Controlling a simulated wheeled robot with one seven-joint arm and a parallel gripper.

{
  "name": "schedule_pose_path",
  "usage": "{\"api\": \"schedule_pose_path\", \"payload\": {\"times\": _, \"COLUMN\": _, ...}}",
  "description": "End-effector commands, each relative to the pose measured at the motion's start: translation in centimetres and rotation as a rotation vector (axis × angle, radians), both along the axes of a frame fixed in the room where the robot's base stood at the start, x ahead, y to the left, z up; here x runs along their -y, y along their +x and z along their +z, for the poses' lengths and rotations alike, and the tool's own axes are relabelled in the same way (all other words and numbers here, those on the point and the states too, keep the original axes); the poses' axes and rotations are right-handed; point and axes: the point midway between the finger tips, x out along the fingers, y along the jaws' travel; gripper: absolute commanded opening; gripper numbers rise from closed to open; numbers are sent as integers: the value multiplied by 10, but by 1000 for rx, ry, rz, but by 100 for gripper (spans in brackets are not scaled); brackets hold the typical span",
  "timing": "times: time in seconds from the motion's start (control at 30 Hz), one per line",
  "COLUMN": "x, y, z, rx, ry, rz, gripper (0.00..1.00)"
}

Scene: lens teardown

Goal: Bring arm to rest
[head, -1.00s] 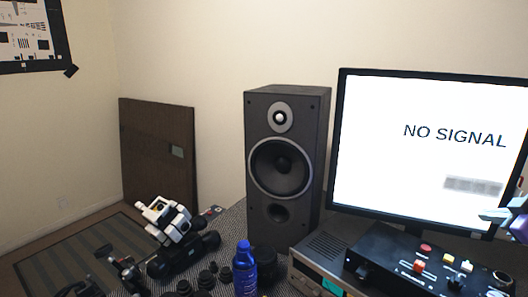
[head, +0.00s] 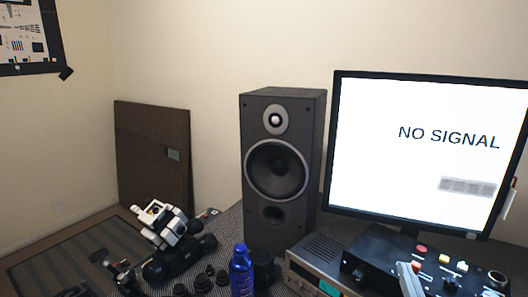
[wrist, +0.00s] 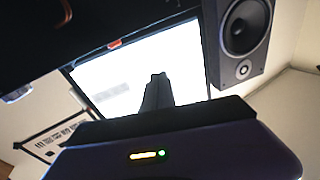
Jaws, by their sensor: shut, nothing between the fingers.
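My gripper (wrist: 157,78) shows in the wrist view as two dark fingers pressed together, with nothing between them. It stands out against the bright monitor screen (wrist: 112,82). In the head view a pale grey upright piece (head: 408,282) at the bottom edge, in front of the black control box, looks like part of my arm; whether it is the fingers I cannot tell.
The monitor (head: 425,150) reads NO SIGNAL. A tall speaker (head: 277,215) stands to its left. A black control box (head: 375,250), a grey amplifier (head: 318,255), a blue bottle (head: 242,272), lens parts (head: 203,282) and a white-and-black microscope-like device (head: 165,225) crowd the bench.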

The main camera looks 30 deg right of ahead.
Motion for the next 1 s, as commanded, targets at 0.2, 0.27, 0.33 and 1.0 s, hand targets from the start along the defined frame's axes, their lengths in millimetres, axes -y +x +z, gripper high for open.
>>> {"api": "schedule_pose_path", "payload": {"times": 0.2, "x": -99, "y": -32, "z": -24, "rx": 11, "ry": 35, "rz": 113, "gripper": 0}}
{"api": "schedule_pose_path", "payload": {"times": 0.27, "x": -122, "y": -44, "z": -27, "rx": 3, "ry": 38, "rz": 148, "gripper": 0}}
{"api": "schedule_pose_path", "payload": {"times": 0.33, "x": -149, "y": -58, "z": -31, "rx": -10, "ry": 40, "rz": 197, "gripper": 0}}
{"api": "schedule_pose_path", "payload": {"times": 1.0, "x": -291, "y": -198, "z": -83, "rx": -393, "ry": 57, "rz": 696, "gripper": 0}}
